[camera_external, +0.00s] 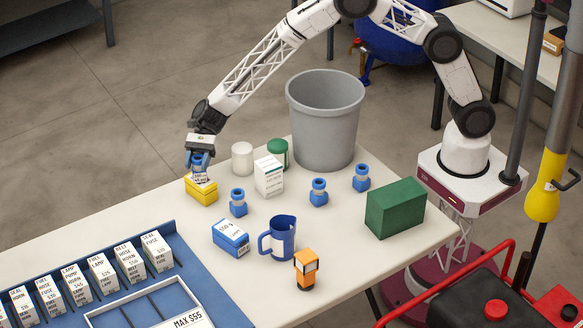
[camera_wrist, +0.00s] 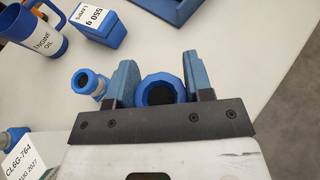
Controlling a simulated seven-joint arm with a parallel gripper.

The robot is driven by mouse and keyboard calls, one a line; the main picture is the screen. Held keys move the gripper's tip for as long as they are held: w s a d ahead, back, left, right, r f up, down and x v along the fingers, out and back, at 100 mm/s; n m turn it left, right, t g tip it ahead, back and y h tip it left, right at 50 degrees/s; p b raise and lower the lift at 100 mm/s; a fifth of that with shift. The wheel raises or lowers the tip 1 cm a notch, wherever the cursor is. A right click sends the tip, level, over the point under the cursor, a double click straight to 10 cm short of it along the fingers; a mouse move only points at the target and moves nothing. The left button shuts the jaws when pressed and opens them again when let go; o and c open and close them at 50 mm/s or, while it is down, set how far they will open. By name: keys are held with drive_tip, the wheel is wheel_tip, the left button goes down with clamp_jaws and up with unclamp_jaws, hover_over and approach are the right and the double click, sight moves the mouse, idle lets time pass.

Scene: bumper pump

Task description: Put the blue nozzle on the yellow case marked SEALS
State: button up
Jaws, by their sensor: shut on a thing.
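My gripper (camera_external: 197,158) is shut on a blue nozzle (camera_external: 200,169), right over the yellow case (camera_external: 202,194) at the table's far left edge. The nozzle is upright, its lower end overlapping the case's white-labelled top; I cannot tell whether they touch. The case's marking is too small to read. In the wrist view the nozzle (camera_wrist: 161,88) sits between both fingers of my gripper (camera_wrist: 163,80), and the yellow case is hidden.
Another blue nozzle (camera_external: 238,203) stands close right of the yellow case; two more (camera_external: 318,192) (camera_external: 361,178) stand farther right. A white box (camera_external: 268,176), white canister (camera_external: 242,158), blue case (camera_external: 231,237) and blue mug (camera_external: 281,238) are nearby. A grey bin (camera_external: 325,120) stands behind.

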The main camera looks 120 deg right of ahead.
idle(0.3)
drive_tip(key=o, duration=1.1)
drive_tip(key=shift+f, duration=0.15)
drive_tip(key=shift+o, duration=0.2)
drive_tip(key=shift+r, duration=0.2)
drive_tip(key=v, duration=1.2)
